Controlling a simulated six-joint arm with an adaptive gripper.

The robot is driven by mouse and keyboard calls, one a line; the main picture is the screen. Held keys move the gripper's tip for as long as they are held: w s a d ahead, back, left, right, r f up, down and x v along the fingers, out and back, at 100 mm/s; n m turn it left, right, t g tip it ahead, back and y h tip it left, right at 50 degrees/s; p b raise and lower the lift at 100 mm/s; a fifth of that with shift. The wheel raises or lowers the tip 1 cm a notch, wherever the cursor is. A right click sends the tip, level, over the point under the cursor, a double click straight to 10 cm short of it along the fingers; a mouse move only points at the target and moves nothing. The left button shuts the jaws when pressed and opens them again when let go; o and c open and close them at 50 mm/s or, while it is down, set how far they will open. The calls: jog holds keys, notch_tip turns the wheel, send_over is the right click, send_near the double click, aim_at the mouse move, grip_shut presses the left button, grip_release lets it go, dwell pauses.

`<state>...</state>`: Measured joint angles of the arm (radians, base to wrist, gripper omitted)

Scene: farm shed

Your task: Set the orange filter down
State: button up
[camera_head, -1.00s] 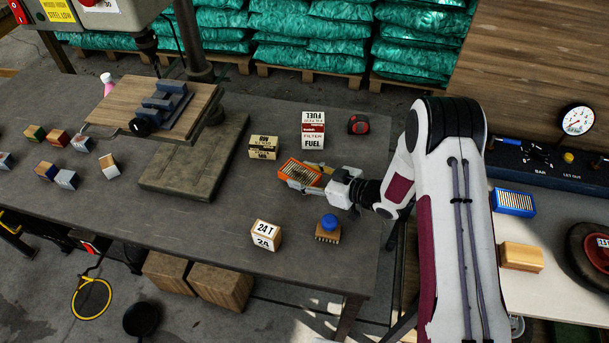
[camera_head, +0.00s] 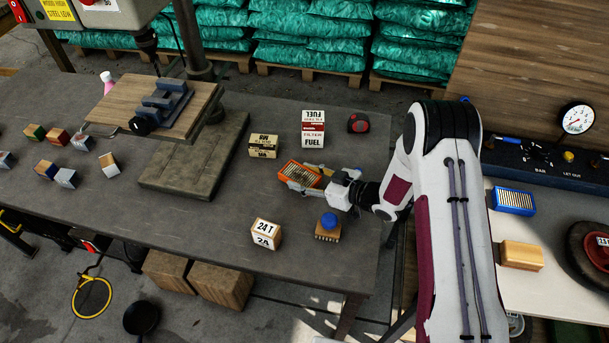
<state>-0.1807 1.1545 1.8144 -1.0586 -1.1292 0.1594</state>
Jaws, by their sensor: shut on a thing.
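The orange filter (camera_head: 297,174) is a flat rectangular block with a pleated pale top. It is at the right part of the grey workbench (camera_head: 215,225), at or just above its surface; I cannot tell if it touches. My gripper (camera_head: 306,181) reaches in from the right and is shut on the filter, with fingers along its sides. The filter is slightly tilted in the picture, and its right end is partly hidden by the fingers.
Near the filter stand a fuel filter box (camera_head: 313,130), a tan box (camera_head: 263,146), a 24 T box (camera_head: 266,234), a blue-knobbed brush (camera_head: 328,228) and a tape measure (camera_head: 358,124). A drill press base (camera_head: 180,180) stands left. Bare bench lies between the filter and 24 T box.

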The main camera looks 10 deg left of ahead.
jog(key=o, duration=1.1)
jog(key=shift+r, duration=0.1)
jog(key=shift+r, duration=0.35)
jog(key=shift+d+r, duration=0.15)
jog(key=shift+r, duration=0.05)
jog(key=v, duration=1.1)
jog(key=shift+s+d, duration=0.15)
jog(key=shift+d, duration=0.15)
